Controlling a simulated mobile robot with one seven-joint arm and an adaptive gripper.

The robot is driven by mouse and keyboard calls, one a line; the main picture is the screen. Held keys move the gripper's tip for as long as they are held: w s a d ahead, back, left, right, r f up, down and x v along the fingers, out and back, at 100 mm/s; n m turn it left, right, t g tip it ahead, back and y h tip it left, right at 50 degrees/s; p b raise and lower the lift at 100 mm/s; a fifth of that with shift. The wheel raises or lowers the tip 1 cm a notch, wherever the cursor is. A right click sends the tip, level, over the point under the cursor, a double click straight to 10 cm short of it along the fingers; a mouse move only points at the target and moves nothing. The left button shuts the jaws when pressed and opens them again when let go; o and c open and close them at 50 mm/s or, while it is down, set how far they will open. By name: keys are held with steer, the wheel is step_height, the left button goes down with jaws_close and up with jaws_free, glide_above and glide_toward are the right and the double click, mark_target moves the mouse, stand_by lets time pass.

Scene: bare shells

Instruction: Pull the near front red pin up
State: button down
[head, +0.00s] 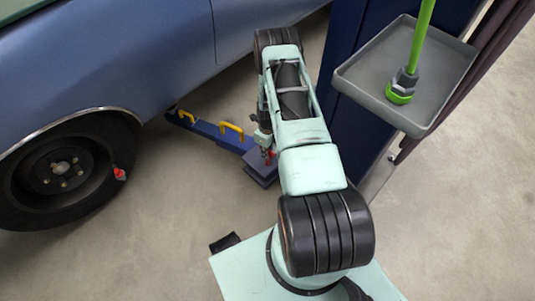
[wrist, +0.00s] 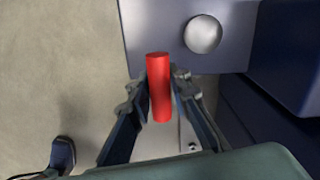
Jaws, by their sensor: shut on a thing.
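The red pin (wrist: 159,100) stands between the two fingers of my gripper (wrist: 160,78) in the wrist view, and the fingers are shut on it from both sides. A bit of red shows at my gripper in the head view (head: 270,155), beside the blue lift arm (head: 229,141). A blue-grey plate (wrist: 150,30) with a round silver knob (wrist: 203,34) lies at the top of the wrist view; the plate also shows in the head view (head: 262,171). The pin's lower end is hidden, so I cannot tell how far it is raised.
The floor at lower left is clear.

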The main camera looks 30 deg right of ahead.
steer(key=shift+r, duration=0.2)
steer(key=c, duration=1.9)
jaws_free()
steer(key=shift+r, duration=0.15)
steer(key=shift+c, duration=0.2)
steer(key=shift+o, duration=0.9)
step_height(320, 180, up, 12)
